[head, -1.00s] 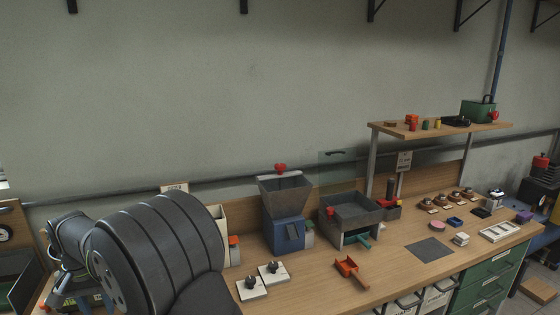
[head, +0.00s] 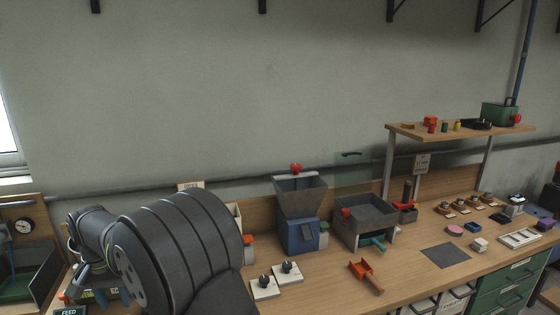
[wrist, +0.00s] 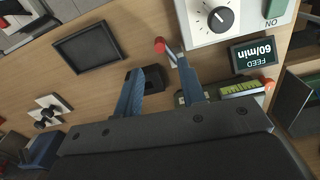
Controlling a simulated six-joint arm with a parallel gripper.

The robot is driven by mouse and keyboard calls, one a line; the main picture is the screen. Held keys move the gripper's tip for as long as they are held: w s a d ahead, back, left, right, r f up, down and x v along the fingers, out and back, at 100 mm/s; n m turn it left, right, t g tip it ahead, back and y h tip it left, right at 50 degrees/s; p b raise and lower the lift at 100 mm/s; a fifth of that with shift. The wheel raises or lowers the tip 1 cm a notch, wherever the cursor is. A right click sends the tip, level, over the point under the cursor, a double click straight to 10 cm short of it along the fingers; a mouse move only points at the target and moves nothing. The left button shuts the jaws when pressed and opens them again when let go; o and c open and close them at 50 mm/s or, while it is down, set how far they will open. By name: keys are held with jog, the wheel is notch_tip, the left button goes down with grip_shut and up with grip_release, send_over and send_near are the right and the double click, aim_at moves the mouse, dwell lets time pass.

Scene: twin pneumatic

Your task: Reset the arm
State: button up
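My gripper (wrist: 160,88) shows in the wrist view with its two blue fingers spread apart. It is open, and I see nothing held between the fingers. A small dark block (wrist: 153,77) lies beyond the gap on the wooden bench. In the head view my dark grey arm fills the lower left and bends down at the far left. The fingers are mostly hidden there, near a small green-and-yellow item on the bench.
Around the gripper are a dial panel (wrist: 212,22), a FEED display (wrist: 258,53), a red-tipped rod (wrist: 161,46) and a black tray (wrist: 88,49). A blue hopper machine (head: 300,232), a grey bin (head: 366,222) and an orange scoop (head: 366,275) stand right of my arm.

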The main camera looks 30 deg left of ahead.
notch_tip(320, 180, down, 7)
jog(key=shift+f, duration=0.1)
jog(key=shift+w+f, duration=0.1)
jog(key=shift+f, duration=0.15)
jog(key=shift+w+d+n, duration=0.2)
jog(key=shift+w+n, duration=0.3)
jog(key=shift+n, duration=0.7)
notch_tip(320, 180, up, 17)
jog(key=w+d+f+m+y, duration=0.1)
jog(key=w+f+m, duration=0.2)
jog(key=w+m, duration=0.3)
jog(key=m, duration=0.5)
jog(key=shift+w+d+f+m+t, duration=0.25)
jog(key=shift+d+f+m+t, duration=0.05)
jog(key=shift+f+t, duration=0.1)
